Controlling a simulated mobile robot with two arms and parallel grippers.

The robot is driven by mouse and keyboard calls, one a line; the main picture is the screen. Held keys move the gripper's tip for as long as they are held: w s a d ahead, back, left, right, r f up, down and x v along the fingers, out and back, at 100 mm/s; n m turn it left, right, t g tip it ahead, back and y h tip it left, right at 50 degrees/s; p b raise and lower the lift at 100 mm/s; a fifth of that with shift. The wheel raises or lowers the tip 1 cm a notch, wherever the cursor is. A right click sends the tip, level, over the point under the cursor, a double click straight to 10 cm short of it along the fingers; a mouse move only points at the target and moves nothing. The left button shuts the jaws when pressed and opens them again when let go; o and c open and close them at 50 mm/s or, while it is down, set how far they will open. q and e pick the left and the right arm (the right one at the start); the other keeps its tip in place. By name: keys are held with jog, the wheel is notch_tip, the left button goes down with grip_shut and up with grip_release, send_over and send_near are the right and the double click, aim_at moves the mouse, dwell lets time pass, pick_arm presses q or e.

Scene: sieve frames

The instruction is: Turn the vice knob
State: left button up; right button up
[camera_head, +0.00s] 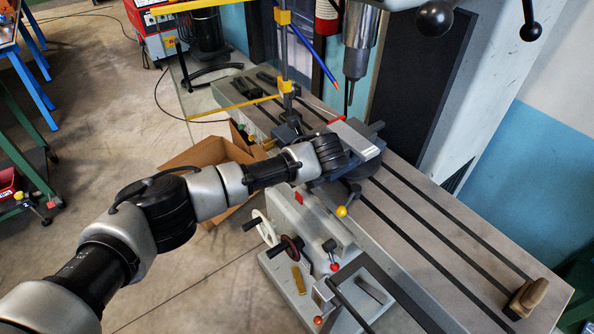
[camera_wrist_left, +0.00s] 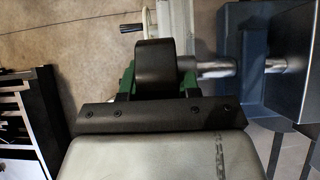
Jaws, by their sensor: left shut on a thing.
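The vice (camera_head: 374,128) stands on the milling machine's table, with part of it hidden behind my left arm. In the left wrist view the blue-grey vice body (camera_wrist_left: 270,60) is on the right. A metal shaft (camera_wrist_left: 217,69) runs left from it towards the dark rounded vice knob (camera_wrist_left: 155,60). My left gripper (camera_wrist_left: 158,86) is shut on the knob, with a green-edged finger at each side of it. In the head view my left arm reaches in from the lower left to the vice. The knob and fingertips cannot be made out there. My right gripper is not in view.
The slotted machine table (camera_head: 440,215) is mostly clear right of the vice, with a brown block (camera_head: 527,297) at its far end. The spindle (camera_head: 358,55) hangs above the vice. Handwheels (camera_head: 290,248) and a cardboard box (camera_head: 205,152) are near my arm.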

pick_arm(q)
jog(key=o, duration=0.9)
jog(key=b+v, duration=0.1)
jog(key=v, duration=1)
jog(key=shift+a, duration=0.1)
